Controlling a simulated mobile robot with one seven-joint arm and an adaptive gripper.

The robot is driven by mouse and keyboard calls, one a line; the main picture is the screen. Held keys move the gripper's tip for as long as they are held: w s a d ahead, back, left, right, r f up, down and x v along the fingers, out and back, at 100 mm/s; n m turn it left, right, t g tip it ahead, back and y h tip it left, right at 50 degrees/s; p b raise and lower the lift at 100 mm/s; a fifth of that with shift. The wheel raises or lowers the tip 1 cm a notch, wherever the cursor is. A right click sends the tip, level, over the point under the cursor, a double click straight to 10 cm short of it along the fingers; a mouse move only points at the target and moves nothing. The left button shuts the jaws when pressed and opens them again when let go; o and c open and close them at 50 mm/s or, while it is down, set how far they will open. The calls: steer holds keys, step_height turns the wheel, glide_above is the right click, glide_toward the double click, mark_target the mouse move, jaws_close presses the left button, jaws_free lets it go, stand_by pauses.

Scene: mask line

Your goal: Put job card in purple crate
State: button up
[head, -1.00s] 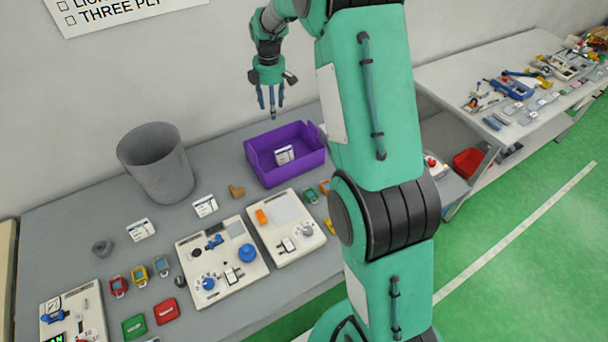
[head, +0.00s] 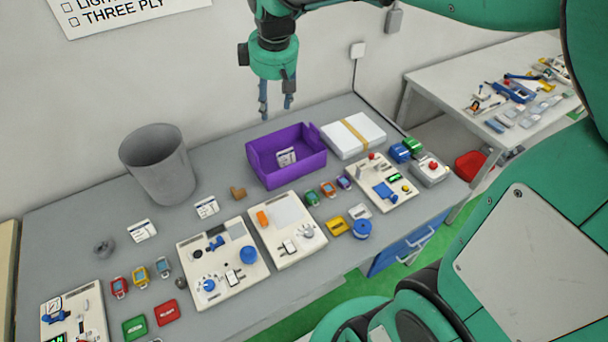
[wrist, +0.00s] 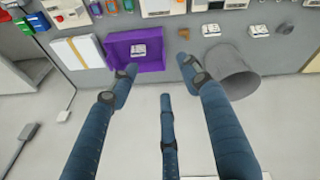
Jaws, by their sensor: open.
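The purple crate (head: 290,165) stands on the grey bench against the wall. A white job card (head: 286,156) with dark print lies inside it. Two similar white cards lie on the bench left of the crate, one nearer (head: 207,207) and one farther left (head: 143,231). My gripper (head: 276,106) is above and behind the crate, fingers spread and empty, pointing down. In the wrist view the crate (wrist: 152,62) and the card inside (wrist: 138,50) show beyond my gripper's open fingers (wrist: 158,85).
A grey bin (head: 158,168) stands left of the crate. A white box with a tan band (head: 352,136) is to its right. Fixture boards (head: 222,262) and small coloured devices fill the bench front. A second table (head: 490,75) stands at the right.

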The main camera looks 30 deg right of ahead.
steer(key=s+a+m+t, duration=0.1)
steer(key=s+a+m, duration=0.1)
steer(key=s, duration=1.1)
steer(key=s+a+m+t, duration=0.1)
steer(key=s+a+m, duration=0.2)
steer(key=s, duration=1)
steer(key=shift+s+a+r+m, duration=0.2)
steer(key=shift+a+r+m, duration=0.1)
steer(key=shift+m, duration=0.9)
step_height(320, 180, down, 11)
steer(key=b, duration=1)
steer(key=shift+r+b, duration=0.15)
steer(key=shift+b, duration=0.25)
